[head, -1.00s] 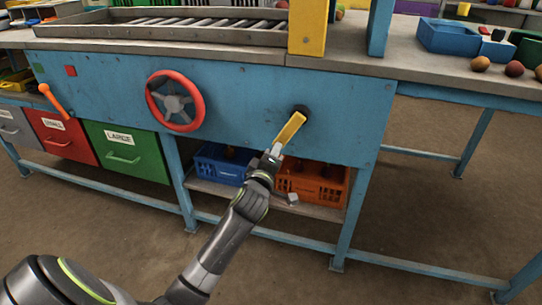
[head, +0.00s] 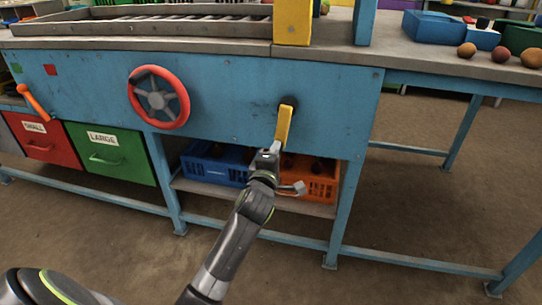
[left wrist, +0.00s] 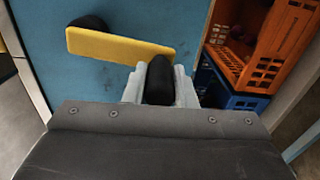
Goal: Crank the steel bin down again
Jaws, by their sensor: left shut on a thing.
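The crank on the blue bench front has a yellow arm (head: 284,125) on a dark hub (head: 290,103). The arm points down from the hub, tilted slightly to the left. My left gripper (head: 269,156) is at its lower end. In the left wrist view, the pale fingers (left wrist: 160,84) are shut around the crank's black grip (left wrist: 159,80), at the end of the yellow arm (left wrist: 120,45). I cannot make out the steel bin for certain in either view. My right gripper is not in view.
A red handwheel (head: 158,97) and an orange lever (head: 33,101) are on the panel to the left. A blue crate (head: 213,168) and an orange crate (head: 312,180) stand on the shelf below the crank. Red (head: 42,146) and green (head: 108,160) drawers are farther left.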

